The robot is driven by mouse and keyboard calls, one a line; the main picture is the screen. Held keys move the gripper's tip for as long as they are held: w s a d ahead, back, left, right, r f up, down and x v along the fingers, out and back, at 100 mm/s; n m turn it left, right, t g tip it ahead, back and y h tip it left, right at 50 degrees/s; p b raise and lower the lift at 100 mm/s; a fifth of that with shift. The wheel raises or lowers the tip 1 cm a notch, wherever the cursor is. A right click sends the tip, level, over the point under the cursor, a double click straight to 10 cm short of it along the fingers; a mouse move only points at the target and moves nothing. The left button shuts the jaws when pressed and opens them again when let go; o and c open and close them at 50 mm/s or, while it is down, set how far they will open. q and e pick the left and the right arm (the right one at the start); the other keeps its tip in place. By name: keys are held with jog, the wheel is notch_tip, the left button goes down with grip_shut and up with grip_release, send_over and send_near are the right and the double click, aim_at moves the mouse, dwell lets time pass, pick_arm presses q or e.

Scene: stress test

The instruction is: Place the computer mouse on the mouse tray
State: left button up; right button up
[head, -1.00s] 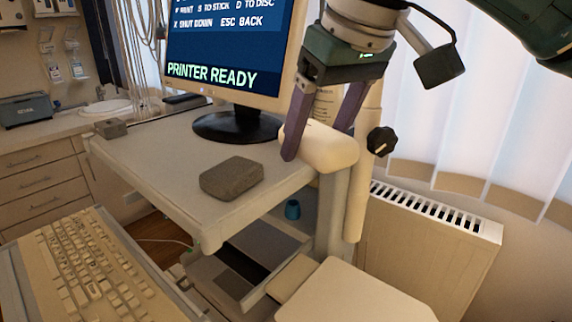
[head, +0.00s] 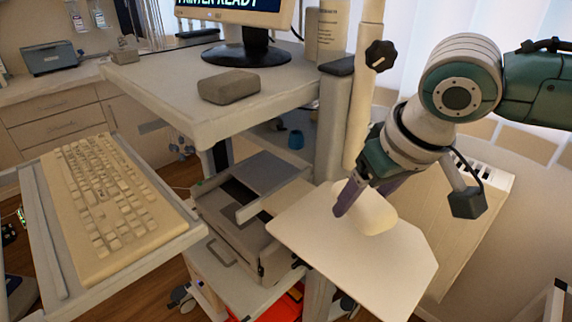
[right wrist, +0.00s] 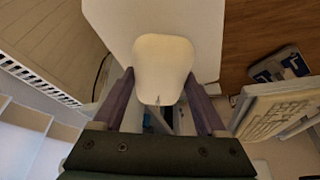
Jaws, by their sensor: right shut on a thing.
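The computer mouse (head: 374,212) is cream and rounded. My right gripper (head: 358,207) is shut on it, with a purple finger on either side. I cannot tell whether the mouse touches the tray. My left gripper is not in view.
A keyboard (head: 105,200) lies on its shelf at the left. A grey block (head: 229,87) rests on the upper shelf (head: 165,105) near the monitor (head: 245,50). A pole with a black knob (head: 380,56) rises behind the tray.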

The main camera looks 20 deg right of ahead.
aim_at(355, 237)
jog(key=shift+f+b, duration=0.35)
jog(key=shift+f, duration=2.2)
jog(key=shift+f, duration=0.1)
jog(key=o, duration=1.3)
jog(key=shift+o, duration=0.2)
